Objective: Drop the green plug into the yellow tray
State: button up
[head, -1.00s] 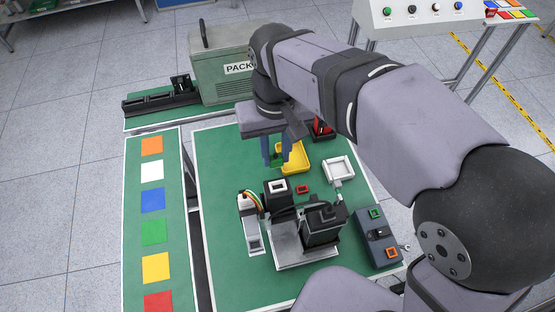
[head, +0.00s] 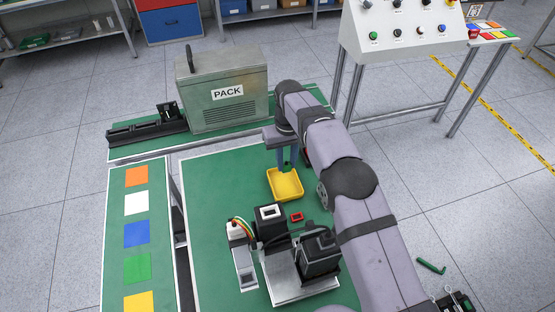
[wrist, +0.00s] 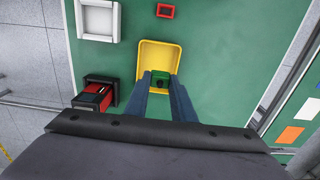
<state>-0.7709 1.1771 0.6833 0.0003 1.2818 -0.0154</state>
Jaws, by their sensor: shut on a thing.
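The yellow tray (head: 287,194) lies on the green table in the head view; it also shows in the wrist view (wrist: 150,49). My gripper (head: 287,168) is over the back part of the tray in the head view. In the wrist view my gripper (wrist: 160,80) is shut on the green plug (wrist: 160,76), which shows between the fingertips with a dark middle. The plug appears over the near end of the tray. Its exact height above the tray is hard to tell.
A small red frame (head: 296,216) and a black device on a metal plate (head: 305,284) stand in front of the tray. A white square tray (wrist: 98,20) and a red-and-black block (wrist: 97,94) lie left in the wrist view. The PACK box (head: 222,90) stands behind.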

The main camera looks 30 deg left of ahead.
jog(key=shift+w+d+f, duration=0.2)
jog(key=shift+w+f, duration=0.25)
jog(key=shift+f, duration=0.4)
jog(key=shift+w+d+f, duration=0.15)
jog(key=shift+w+f, duration=0.25)
jog(key=shift+f, duration=0.4)
jog(key=shift+f+b, duration=1.75)
jog(key=shift+f, duration=1.2)
jog(key=o, duration=1.1)
jog(key=shift+c, duration=0.2)
jog(key=shift+r, duration=0.1)
notch_tip(320, 180, up, 7)
jog(key=b, duration=0.2)
jog(key=shift+d+r, duration=0.1)
